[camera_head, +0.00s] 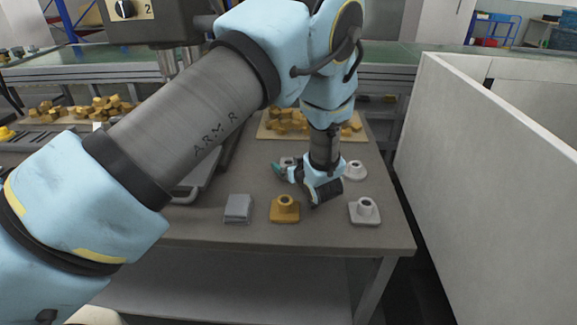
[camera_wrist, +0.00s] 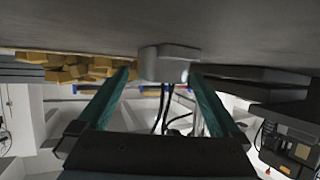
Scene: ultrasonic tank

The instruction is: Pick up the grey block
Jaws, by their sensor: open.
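A plain grey block (camera_head: 238,208) lies on the near part of the table in the head view. My gripper (camera_head: 281,170) is low over the table, to the right of and behind that block, with teal fingertips pointing left. In the wrist view my gripper (camera_wrist: 160,80) has its two teal fingers wide apart, with nothing gripped. A light grey piece (camera_wrist: 168,62) shows between and beyond the fingertips, on the tabletop in an upside-down view. It seems to be the small grey piece (camera_head: 287,161) just behind the fingers in the head view, partly hidden there.
A brass hub part (camera_head: 285,210) stands just right of the block. A grey hub part (camera_head: 365,212) and a pale round part (camera_head: 354,171) stand farther right. A board of brass pieces (camera_head: 275,124) lies behind. A high pale wall (camera_head: 480,200) runs right of the table (camera_head: 330,233).

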